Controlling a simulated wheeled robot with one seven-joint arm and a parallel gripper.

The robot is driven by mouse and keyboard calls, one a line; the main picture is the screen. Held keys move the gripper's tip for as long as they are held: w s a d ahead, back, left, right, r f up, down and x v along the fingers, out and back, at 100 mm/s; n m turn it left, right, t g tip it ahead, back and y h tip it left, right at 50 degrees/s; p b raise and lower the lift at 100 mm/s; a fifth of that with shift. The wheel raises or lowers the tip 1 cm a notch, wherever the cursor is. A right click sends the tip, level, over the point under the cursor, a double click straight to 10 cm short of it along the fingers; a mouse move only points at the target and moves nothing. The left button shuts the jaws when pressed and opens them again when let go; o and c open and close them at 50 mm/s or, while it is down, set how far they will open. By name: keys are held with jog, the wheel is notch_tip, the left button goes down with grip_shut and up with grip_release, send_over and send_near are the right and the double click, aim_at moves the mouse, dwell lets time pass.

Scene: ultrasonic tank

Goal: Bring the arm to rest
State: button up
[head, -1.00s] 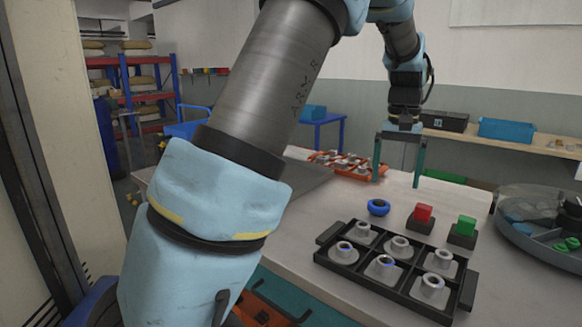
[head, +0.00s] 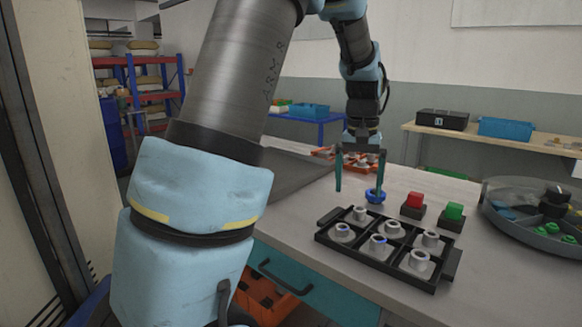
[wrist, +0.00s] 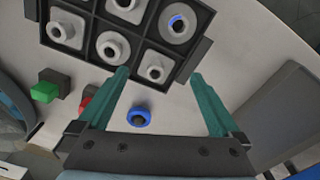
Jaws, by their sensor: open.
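My gripper (head: 358,190) is open and empty. The blue ring (wrist: 139,115) shows there on the tabletop, nearer the palm than the fingertips. The tray holds several grey collared pieces (head: 419,260) in its compartments; some show blue inside.
A red block (head: 414,200) and a green block (head: 453,211) sit on dark bases right of the ring. A round grey tray (head: 500,222) stands at the right. An orange rack (head: 392,166) lies behind my gripper. The table's front right is clear.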

jog(key=shift+n+t, duration=0.3)
jog(key=shift+n, duration=0.6)
jog(key=s+a+f, duration=0.1)
jog(key=a, duration=0.3)
jog(key=s+a+f, duration=0.1)
jog(key=a, duration=0.4)
jog(key=s+a+f, duration=0.2)
jog(key=a, duration=0.3)
jog(key=s+a+f+n, duration=0.1)
jog(key=s+a+f, duration=0.2)
jog(key=s+a, duration=0.4)
jog(key=shift+s+a+t, duration=0.35)
jog(key=shift+a+t, duration=0.05)
jog(key=shift+a, duration=0.3)
